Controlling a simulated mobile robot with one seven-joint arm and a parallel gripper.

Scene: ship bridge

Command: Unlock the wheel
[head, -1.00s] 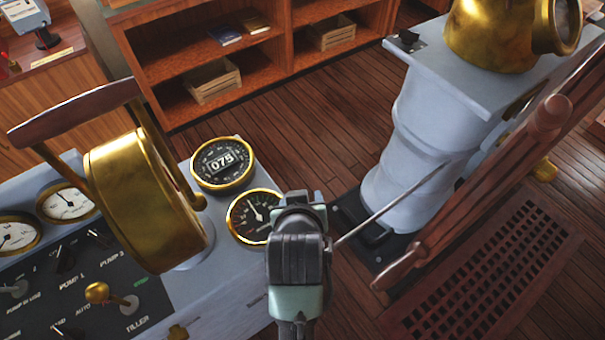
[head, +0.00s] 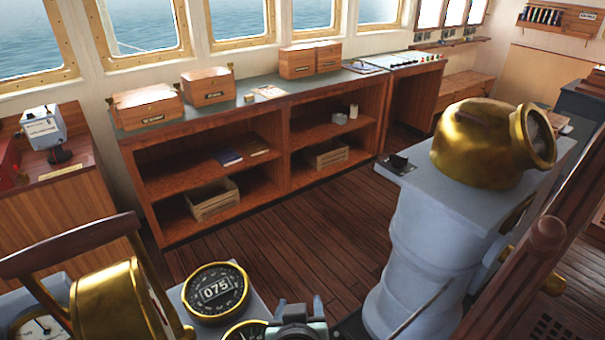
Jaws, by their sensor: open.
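The wheel (head: 518,275) is dark wood and shows only in part at the right edge, with a knobbed handle standing up. It stands beside a pale grey pedestal (head: 425,240) topped by a brass binnacle hood (head: 485,138). A small black fitting (head: 400,164) sits on the left corner of the pedestal top. A thin metal rod (head: 428,302) runs up against the pedestal's lower part. I cannot tell which part locks the wheel. My gripper (head: 300,311) shows only in part at the bottom edge, open, left of the pedestal and apart from the wheel.
A console at the lower left carries a brass telegraph (head: 115,300) with a wooden handle and a round gauge reading 075 (head: 216,291). Wooden shelves (head: 285,130) with boxes stand under the windows. Plank floor (head: 320,220) is clear between shelves and pedestal.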

